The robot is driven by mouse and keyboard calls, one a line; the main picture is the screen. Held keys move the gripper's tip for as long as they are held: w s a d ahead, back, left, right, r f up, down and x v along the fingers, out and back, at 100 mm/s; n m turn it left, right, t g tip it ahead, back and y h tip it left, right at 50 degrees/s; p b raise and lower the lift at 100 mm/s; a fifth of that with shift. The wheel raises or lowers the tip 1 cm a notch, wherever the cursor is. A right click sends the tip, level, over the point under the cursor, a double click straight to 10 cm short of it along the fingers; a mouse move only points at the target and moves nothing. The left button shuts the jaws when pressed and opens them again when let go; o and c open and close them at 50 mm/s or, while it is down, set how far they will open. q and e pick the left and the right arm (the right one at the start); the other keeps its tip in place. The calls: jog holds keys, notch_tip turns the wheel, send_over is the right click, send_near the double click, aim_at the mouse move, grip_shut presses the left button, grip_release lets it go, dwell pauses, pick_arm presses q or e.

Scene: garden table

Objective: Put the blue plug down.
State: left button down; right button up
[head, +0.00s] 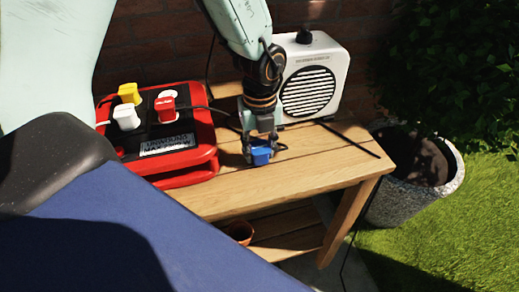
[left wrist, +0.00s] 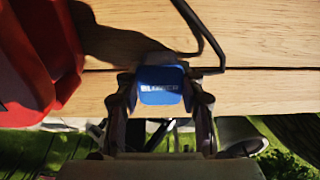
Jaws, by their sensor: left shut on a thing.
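The blue plug (head: 261,156) is held between the fingers of my left gripper (head: 263,148), low over the wooden table (head: 290,175), to the right of the red power box. The blue plug also shows in the left wrist view (left wrist: 161,86), with a finger of my left gripper (left wrist: 160,105) on each side of it and the wood behind it. I cannot tell whether the plug touches the table top. A black cable runs from near the plug. My right gripper is not in view.
The red power box (head: 200,165) holds a yellow plug (head: 130,93), a white plug (head: 126,117) and a red plug (head: 164,103). A white radio (head: 325,70) stands behind my gripper. A terracotta pot (head: 240,232) is on the lower shelf. The table's front right is clear.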

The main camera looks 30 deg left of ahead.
pick_arm(q)
jog(key=shift+s+a+f, duration=0.1)
jog(key=shift+s+f, duration=0.05)
jog(key=shift+f, duration=0.45)
jog(key=c, duration=1.2)
grip_release()
jog(key=o, duration=0.4)
